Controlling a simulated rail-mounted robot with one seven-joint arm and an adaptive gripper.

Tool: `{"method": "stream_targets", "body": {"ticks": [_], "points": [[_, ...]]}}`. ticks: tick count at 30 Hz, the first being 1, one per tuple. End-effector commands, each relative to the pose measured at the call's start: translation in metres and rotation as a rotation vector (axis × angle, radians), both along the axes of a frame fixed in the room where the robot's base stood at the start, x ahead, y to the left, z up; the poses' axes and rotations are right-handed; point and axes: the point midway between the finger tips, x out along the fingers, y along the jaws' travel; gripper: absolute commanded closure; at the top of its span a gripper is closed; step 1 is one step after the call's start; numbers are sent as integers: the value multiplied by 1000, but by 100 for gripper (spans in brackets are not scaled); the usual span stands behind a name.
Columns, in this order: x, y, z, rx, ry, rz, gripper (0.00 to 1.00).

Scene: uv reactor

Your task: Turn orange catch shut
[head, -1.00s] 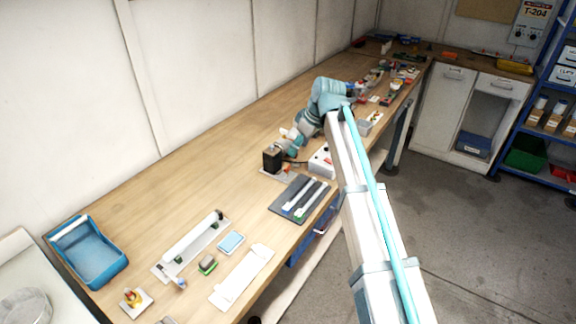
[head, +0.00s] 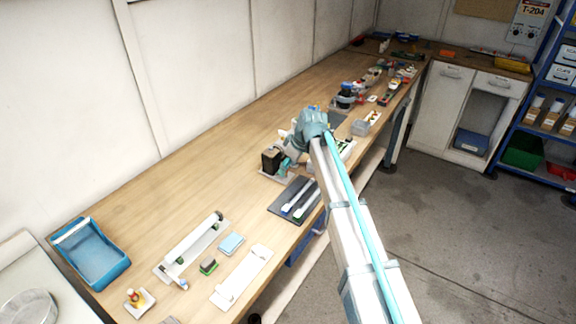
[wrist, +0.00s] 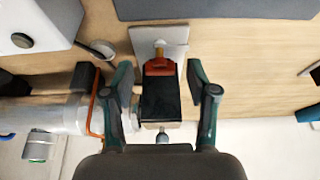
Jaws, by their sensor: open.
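The orange catch (wrist: 159,67) shows in the wrist view as a small orange-red piece at the upper end of a black block (wrist: 160,100), with an amber stem above it. A pale plate (wrist: 172,35) lies beyond it. My gripper (wrist: 160,80) is open, with one finger on each side of the block and catch. Gaps show on both sides, and I cannot tell its height above them. In the head view my gripper (head: 284,168) is beside the black box (head: 271,159) on the bench; the catch is too small to make out there.
In the wrist view a silver cylinder (wrist: 60,115) with an orange loop lies close left of my left finger. A white box (wrist: 35,25) stands at upper left. In the head view a dark tray (head: 286,208) with light bars lies in front.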

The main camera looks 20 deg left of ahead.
Motion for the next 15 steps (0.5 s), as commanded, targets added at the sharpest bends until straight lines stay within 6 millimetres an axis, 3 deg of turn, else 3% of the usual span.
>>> {"method": "stream_targets", "body": {"ticks": [2, 12, 15], "points": [[0, 0, 0, 0, 0, 0, 45], [0, 0, 0, 0, 0, 0, 100], [0, 0, 0, 0, 0, -1, 100]]}}
